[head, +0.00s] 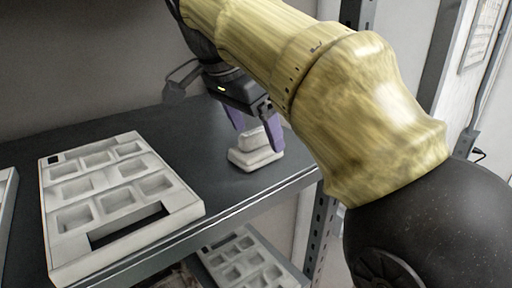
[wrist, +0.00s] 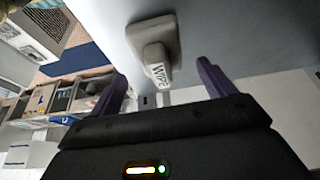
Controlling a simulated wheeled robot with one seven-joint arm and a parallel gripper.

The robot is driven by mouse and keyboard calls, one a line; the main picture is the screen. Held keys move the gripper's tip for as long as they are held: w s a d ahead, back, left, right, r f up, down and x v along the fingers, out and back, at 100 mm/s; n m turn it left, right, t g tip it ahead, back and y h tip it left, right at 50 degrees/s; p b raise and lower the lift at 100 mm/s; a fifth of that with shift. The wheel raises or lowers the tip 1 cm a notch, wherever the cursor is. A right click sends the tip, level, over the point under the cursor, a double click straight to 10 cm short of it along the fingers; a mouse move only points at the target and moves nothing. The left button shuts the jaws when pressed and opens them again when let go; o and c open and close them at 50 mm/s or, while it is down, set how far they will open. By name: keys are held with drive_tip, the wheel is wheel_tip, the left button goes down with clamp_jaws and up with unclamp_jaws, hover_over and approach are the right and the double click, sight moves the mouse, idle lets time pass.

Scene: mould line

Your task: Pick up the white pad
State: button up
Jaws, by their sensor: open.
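The white pad (head: 256,157) stands on the dark shelf near its right end, a wide base with a narrower raised grip on top. In the wrist view the pad (wrist: 155,38) shows dark lettering on its grip. My gripper (head: 256,123) is open, with its two purple fingers pointing down at the pad. In the head view the fingers are left and right of the raised grip. In the wrist view the gripper (wrist: 161,84) has the lettered grip between and just beyond its fingertips, with visible gaps on both sides. Contact with the pad is not visible.
A pale mould tray (head: 186,212) with several square pockets lies on the shelf (head: 205,158) to the left. Another tray (head: 245,262) is on a lower level. A dark upright post (head: 322,222) stands at the shelf's right front corner. Shelf between tray and pad is clear.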

sight(255, 131)
drive_tip(key=x, duration=0.2)
drive_tip(key=shift+w+f, duration=0.25)
drive_tip(key=shift+f, duration=0.05)
drive_tip(key=shift+d+f, duration=0.1)
drive_tip(key=shift+f, duration=0.1)
drive_tip(key=shift+s, duration=0.15)
drive_tip(key=shift+d+f, duration=0.1)
drive_tip(key=shift+c, duration=0.4)
drive_tip(key=c, duration=1)
